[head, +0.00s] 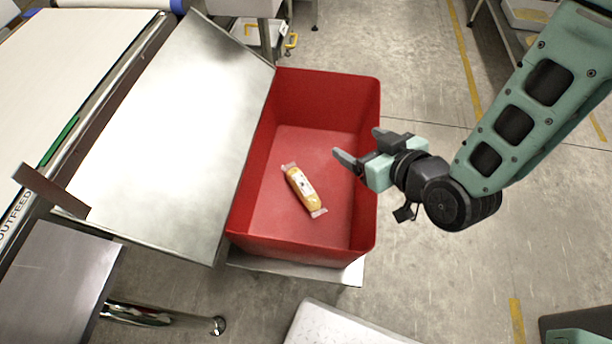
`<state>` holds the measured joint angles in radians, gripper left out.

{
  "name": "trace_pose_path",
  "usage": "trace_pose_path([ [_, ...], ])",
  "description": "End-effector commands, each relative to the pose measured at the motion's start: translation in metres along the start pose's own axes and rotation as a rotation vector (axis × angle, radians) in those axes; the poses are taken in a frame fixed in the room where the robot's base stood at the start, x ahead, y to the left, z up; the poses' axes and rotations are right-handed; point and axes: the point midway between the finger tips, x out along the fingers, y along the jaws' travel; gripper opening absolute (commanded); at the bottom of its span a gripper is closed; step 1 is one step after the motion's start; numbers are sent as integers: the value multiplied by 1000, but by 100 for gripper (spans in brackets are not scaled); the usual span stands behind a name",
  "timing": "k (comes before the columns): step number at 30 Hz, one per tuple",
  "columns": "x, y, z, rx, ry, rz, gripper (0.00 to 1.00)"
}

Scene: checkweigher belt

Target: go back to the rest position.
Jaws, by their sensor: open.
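My gripper (357,149) is open and empty. It is over the right wall of the red bin (368,105), with its fingers pointing left. My green and black arm reaches in from the upper right. A wrapped yellow item (303,190) lies on the floor of the bin, below and to the left of my gripper and apart from it.
A sloping metal chute (175,130) meets the bin's left side. The outfeed belt (70,65) runs at the far left. A white surface (340,325) is at the bottom. Open concrete floor (440,290) lies to the right of the bin.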

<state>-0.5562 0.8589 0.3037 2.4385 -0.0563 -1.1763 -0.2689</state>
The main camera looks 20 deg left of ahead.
Motion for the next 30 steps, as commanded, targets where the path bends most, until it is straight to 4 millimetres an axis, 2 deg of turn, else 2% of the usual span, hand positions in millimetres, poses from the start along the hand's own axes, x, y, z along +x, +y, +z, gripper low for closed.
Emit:
trace_pose_path([
  [6,-13,0,0,0,0,0,76],
  [20,-13,0,0,0,0,0,76],
  [26,-30,5,-23,10,-88,-3,76],
  [30,-64,12,-49,34,-248,-1,76],
])
